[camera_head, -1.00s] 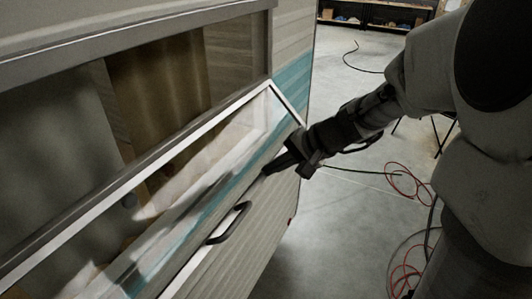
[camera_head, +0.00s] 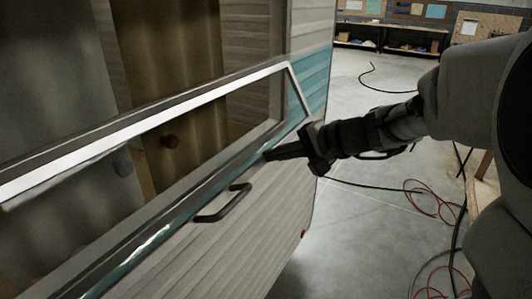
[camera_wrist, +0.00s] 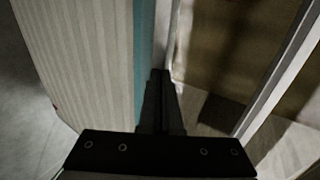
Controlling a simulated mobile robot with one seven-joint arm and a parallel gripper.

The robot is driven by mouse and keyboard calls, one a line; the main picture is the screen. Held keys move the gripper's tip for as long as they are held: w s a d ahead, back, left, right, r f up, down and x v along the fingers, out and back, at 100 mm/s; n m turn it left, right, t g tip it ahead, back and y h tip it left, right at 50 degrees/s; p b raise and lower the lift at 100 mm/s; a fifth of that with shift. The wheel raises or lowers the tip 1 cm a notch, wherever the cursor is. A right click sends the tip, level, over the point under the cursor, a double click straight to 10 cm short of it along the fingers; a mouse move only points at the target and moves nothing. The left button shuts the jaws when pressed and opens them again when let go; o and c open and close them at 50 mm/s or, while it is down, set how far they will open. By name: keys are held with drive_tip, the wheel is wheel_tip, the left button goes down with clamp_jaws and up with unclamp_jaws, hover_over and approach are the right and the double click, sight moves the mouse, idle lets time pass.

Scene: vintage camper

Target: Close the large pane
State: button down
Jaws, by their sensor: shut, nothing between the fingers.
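The large pane (camera_head: 150,112) has a pale frame and see-through glass, set on the side of the camper. Its upper rail slopes up to a corner at the right, and its right edge runs down towards my gripper. It seems to stand out from the opening at an angle, but I cannot tell how far. My gripper (camera_head: 268,155) is shut and empty, with its tips at the pane's lower right edge. Contact is unclear. In the wrist view my gripper (camera_wrist: 161,75) points between the teal stripe and the pane's frame (camera_wrist: 272,75).
A dark handle (camera_head: 222,203) sits on the ribbed camper wall (camera_head: 250,225) below the pane. Inside are brown wood panels and a round knob (camera_head: 170,141). Red and black cables (camera_head: 430,200) lie on the open concrete floor at the right.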

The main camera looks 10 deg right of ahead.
drive_tip(key=w+a+f+t+y+b, duration=0.2)
drive_tip(key=w+a+f+y+b, duration=0.1)
drive_tip(key=b, duration=1.4)
drive_tip(key=shift+w+a+f+t+y, duration=0.45)
drive_tip(key=shift+w+a, duration=0.55)
drive_tip(key=shift+a, duration=0.7)
drive_tip(key=shift+a+f+b, duration=0.1)
drive_tip(key=shift+b, duration=0.25)
